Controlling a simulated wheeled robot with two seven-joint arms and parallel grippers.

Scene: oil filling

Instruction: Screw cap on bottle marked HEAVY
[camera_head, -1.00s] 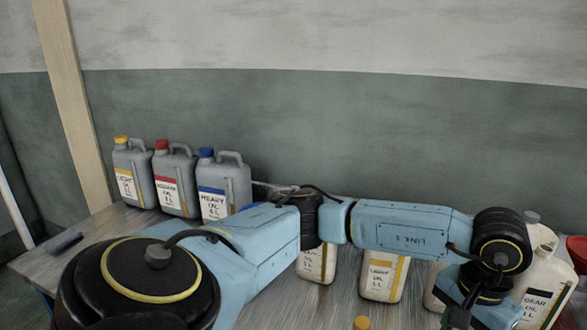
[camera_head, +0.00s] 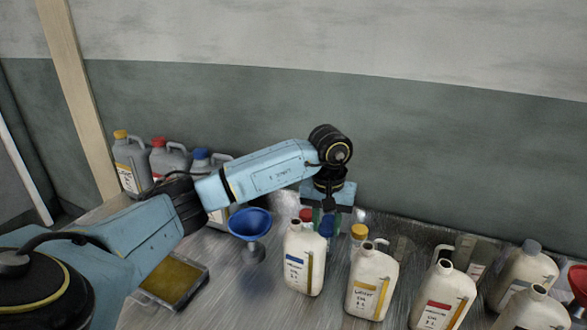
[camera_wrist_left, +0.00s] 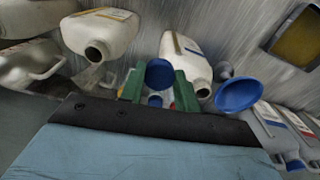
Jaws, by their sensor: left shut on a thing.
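My left gripper (camera_head: 326,222) has green fingers shut on a blue cap (camera_head: 327,229). The cap also shows between the fingertips in the left wrist view (camera_wrist_left: 159,74). The white bottle with the blue label (camera_head: 302,262) stands upright at the middle of the table, its neck open. Its label is too small to read surely. The gripper and cap are just behind and right of its neck in the head view. In the left wrist view the open neck (camera_wrist_left: 203,90) is right of the fingers, apart from the cap. My right gripper is not in view.
White bottles with yellow (camera_head: 371,287) and red (camera_head: 443,300) labels stand to the right. A blue funnel (camera_head: 250,223) is close left. A yellow cap (camera_head: 359,231) is behind the bottles. Grey jugs (camera_head: 130,160) stand back left, and a shallow tray (camera_head: 178,283) lies front left.

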